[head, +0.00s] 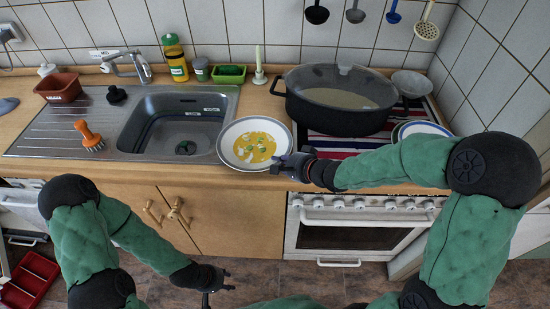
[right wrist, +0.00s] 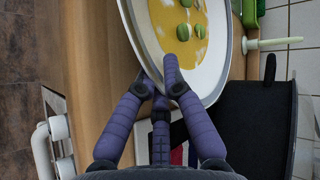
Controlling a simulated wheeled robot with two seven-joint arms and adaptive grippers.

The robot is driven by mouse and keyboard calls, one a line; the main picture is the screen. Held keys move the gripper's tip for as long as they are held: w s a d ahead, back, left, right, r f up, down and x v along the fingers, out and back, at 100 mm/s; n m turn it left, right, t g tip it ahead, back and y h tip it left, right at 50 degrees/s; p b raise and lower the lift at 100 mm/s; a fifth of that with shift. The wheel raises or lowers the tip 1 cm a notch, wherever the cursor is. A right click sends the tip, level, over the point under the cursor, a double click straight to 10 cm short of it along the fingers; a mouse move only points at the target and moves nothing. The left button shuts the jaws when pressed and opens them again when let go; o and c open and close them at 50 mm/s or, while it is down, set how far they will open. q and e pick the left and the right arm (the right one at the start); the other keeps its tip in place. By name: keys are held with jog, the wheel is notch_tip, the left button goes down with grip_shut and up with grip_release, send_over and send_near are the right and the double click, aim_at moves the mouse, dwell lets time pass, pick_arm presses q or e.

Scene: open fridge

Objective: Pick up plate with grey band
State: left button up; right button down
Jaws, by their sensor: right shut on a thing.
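The plate with a grey band (head: 228,148) is on the counter at the right edge of the sink, with yellow food and green pieces on it. In the right wrist view the plate (right wrist: 218,84) shows at the top, its near rim between my fingers. My right gripper (head: 281,165) is shut on the plate's right front rim; its fingers also show in the right wrist view (right wrist: 160,84). My left gripper (head: 219,284) is open and empty, low in front of the cabinet, away from the plate.
A large dark pot (head: 340,118) with a lid stands on the stove, right of the plate. A blue-rimmed plate (head: 424,127) is partly hidden behind my right arm. A candle (head: 259,66), green sponge tray (head: 229,75) and bottle (head: 175,58) stand behind the sink.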

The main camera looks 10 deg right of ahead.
notch_tip(320, 180, up, 3)
jog(key=shift+p, duration=0.95)
jog(key=a+r+p+v, duration=0.1)
jog(key=a+p+v, duration=0.1)
jog(key=p+v, duration=0.8)
jog(key=v, duration=0.7)
jog(key=shift+s+a, duration=0.2)
jog(key=shift+s, duration=0.05)
jog(key=shift+f, duration=0.15)
